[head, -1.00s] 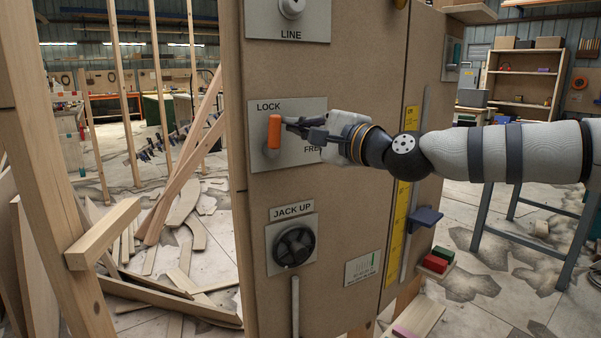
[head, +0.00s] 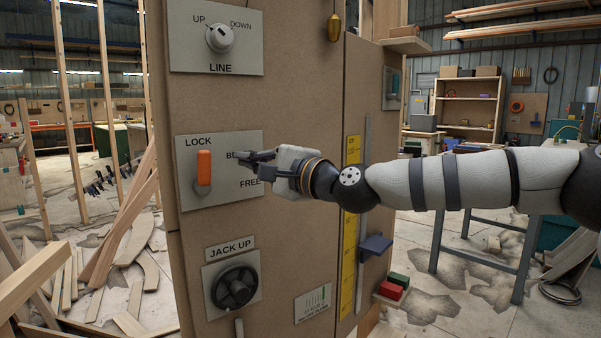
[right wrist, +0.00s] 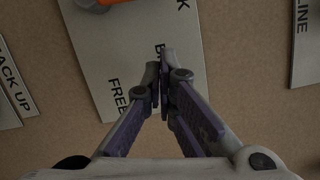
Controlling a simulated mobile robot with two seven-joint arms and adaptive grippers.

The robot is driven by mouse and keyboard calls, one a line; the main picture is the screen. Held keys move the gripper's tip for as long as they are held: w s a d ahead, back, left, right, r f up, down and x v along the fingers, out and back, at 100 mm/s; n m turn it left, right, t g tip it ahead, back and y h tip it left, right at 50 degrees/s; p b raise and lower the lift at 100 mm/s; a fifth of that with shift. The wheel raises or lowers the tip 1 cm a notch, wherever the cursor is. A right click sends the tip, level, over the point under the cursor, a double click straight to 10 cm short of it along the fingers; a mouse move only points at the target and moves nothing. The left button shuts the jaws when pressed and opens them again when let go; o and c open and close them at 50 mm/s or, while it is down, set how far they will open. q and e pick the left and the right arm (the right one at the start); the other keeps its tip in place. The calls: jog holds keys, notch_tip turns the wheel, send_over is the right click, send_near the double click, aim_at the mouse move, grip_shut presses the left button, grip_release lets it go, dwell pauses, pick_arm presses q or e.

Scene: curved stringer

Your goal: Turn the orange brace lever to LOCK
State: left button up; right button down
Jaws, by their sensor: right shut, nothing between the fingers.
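The orange brace lever (head: 204,168) stands upright on its grey plate (head: 222,190), its handle pointing up just below the word LOCK. The plate also carries FREE at the lower right and a partly hidden word between. My right gripper (head: 238,157) is shut and empty, a short way to the right of the lever and apart from it. In the right wrist view, the shut fingertips (right wrist: 157,70) are in front of the plate, and part of the orange lever (right wrist: 118,2) shows at the top edge. My left gripper is not in view.
Above is the LINE knob (head: 219,38); below is the JACK UP handwheel (head: 235,287). Loose timber lies on the floor at left.

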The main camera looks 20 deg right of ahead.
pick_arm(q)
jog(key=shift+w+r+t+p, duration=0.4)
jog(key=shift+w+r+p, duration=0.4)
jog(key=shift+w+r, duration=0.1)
pick_arm(e)
jog(key=v, duration=1)
jog(key=shift+r, duration=0.25)
jog(key=shift+a, duration=0.1)
